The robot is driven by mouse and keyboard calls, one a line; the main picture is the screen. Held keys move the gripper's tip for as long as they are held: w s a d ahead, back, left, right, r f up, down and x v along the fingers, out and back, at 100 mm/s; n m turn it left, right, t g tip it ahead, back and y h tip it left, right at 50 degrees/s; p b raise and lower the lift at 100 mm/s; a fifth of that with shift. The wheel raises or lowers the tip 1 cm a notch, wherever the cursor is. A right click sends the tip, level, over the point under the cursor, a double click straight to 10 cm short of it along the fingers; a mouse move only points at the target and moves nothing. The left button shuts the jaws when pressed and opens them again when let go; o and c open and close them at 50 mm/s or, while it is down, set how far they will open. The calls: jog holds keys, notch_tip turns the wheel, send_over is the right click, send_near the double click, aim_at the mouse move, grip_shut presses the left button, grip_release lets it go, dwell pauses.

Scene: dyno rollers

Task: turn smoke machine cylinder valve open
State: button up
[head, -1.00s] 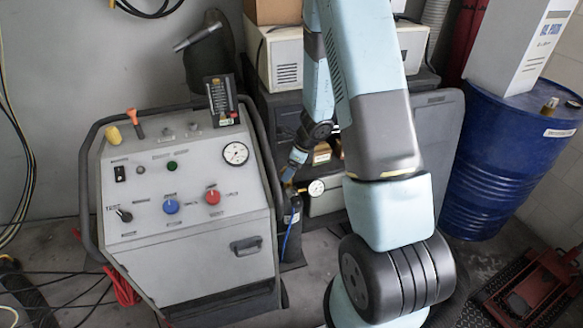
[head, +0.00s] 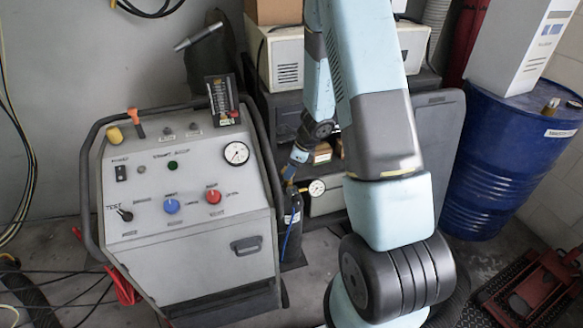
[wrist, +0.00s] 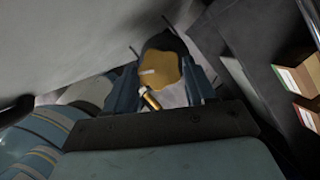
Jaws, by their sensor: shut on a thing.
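The smoke machine (head: 190,255) is a grey wheeled cabinet with a sloped control panel, left of centre in the head view. A dark cylinder (head: 292,218) stands against its right side, with a brass fitting, a round white gauge (head: 316,188) and a blue hose. My gripper (head: 289,173) reaches down to the cylinder's top. In the wrist view my gripper (wrist: 166,76) is shut on the yellow valve knob (wrist: 163,70), with a blue-grey finger on each side. The knob carries a pale mark, and a brass stem (wrist: 150,99) shows beside it. The head view is too small to show the knob's turn.
The machine's black tube rail (head: 262,150) runs close to the left of my gripper. Dark shelving (head: 285,120) with boxes stands just behind. A blue drum (head: 510,165) stands at the right, and a red metal frame (head: 540,290) lies on the floor.

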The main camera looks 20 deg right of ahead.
jog(key=shift+w+d+n+g+y, duration=0.15)
jog(key=shift+n+g, duration=0.4)
jog(key=shift+n, duration=0.9)
jog(key=shift+w+n+g+y, duration=0.2)
jog(key=shift+n+g, duration=0.35)
jog(key=shift+n, duration=0.9)
jog(key=o, duration=1)
jog(key=shift+o, duration=0.2)
jog(key=shift+r, duration=0.1)
jog(key=v, duration=1.3)
jog(key=shift+d+r, duration=0.15)
jog(key=shift+r, duration=0.05)
